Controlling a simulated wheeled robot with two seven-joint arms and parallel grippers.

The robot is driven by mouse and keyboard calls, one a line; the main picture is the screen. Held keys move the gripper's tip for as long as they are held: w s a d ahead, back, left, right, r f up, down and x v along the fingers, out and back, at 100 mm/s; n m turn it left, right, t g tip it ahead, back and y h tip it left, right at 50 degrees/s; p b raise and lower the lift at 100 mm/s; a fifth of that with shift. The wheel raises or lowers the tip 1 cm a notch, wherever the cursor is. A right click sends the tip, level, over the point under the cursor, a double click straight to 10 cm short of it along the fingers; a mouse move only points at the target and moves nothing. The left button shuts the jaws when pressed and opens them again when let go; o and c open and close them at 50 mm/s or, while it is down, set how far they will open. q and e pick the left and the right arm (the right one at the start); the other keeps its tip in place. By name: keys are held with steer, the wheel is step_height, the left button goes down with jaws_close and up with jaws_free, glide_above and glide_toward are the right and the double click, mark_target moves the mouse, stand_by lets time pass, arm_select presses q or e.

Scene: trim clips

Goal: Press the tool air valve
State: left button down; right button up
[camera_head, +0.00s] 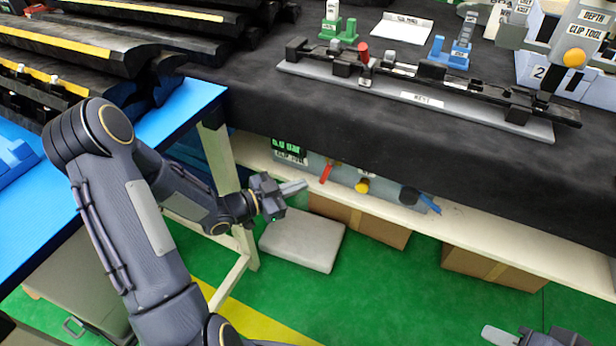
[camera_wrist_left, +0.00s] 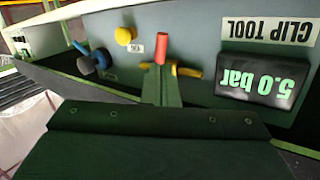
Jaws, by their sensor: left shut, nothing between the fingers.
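The panel under the table edge carries a red lever (camera_head: 327,172), which also shows in the wrist view (camera_wrist_left: 161,48) with a yellow bar (camera_wrist_left: 187,71) beside it. A "CLIP TOOL" label (camera_wrist_left: 268,28) and a lit display reading 5.0 bar (camera_wrist_left: 258,85) are near it; the wrist view is upside down. I cannot tell for certain which control is the tool air valve. My left gripper (camera_head: 300,187) is shut and empty, its tip just left of the red lever; contact cannot be told. My right gripper (camera_head: 497,335) is only partly visible at the lower right.
A yellow knob (camera_head: 362,185) and a blue-handled valve (camera_head: 428,203) sit right of the red lever. The black-covered tabletop (camera_head: 240,75) overhangs the panel. Cardboard boxes (camera_head: 490,268) and a grey block (camera_head: 302,240) are below. A blue table (camera_head: 185,112) stands left.

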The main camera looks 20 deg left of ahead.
arm_select(q)
steer(key=shift+v, duration=1.7)
